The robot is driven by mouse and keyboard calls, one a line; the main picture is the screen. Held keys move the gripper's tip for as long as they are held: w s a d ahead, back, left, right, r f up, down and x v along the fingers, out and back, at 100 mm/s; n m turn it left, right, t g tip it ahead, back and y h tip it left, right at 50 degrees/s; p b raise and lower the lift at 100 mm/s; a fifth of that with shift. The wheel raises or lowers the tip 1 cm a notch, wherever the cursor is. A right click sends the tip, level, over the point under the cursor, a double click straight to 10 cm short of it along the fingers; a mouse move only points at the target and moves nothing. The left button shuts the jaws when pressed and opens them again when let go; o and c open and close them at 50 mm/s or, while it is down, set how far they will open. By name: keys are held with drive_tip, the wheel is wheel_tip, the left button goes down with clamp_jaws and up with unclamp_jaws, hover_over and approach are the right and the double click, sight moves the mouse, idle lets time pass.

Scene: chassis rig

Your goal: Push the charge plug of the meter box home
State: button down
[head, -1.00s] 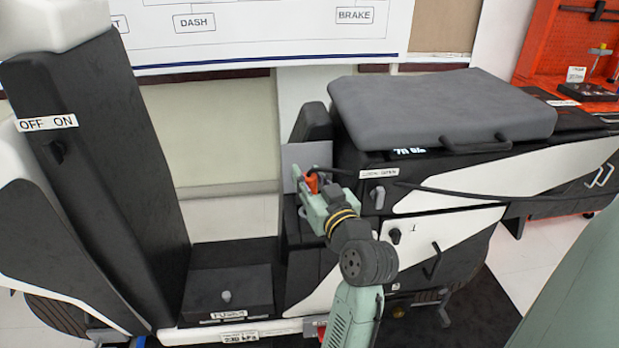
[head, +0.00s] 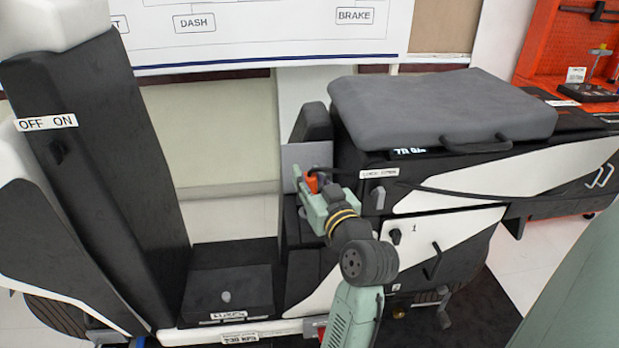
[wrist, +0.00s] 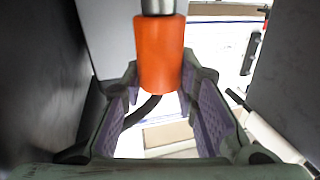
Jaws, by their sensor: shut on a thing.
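The charge plug (head: 312,182) is an orange cylinder beside the upright grey plate (head: 296,160), left of the black-and-white body. In the wrist view the plug (wrist: 160,55) stands between my fingertips, with a silvery metal part (wrist: 158,6) at its upper end. A dark cable runs from its lower end. My gripper (head: 313,192) is shut on the plug; the gripper also shows in the wrist view (wrist: 160,75). I cannot tell how far the metal part sits in a socket; the contact is out of view.
A grey seat (head: 440,110) tops the body, which carries a grey lever (head: 378,200) and a black knob (head: 395,237) right of my arm. A dark column (head: 95,170) with an OFF/ON label stands at left. A low black box (head: 228,290) lies between.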

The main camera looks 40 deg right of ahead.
drive_tip(key=shift+f+b, duration=1.75)
drive_tip(key=shift+f, duration=0.3)
drive_tip(key=c, duration=1.2)
unclamp_jaws()
drive_tip(key=shift+s, duration=0.1)
drive_tip(key=v, duration=1.1)
drive_tip(key=shift+s+a, duration=0.15)
drive_tip(key=shift+s, duration=0.25)
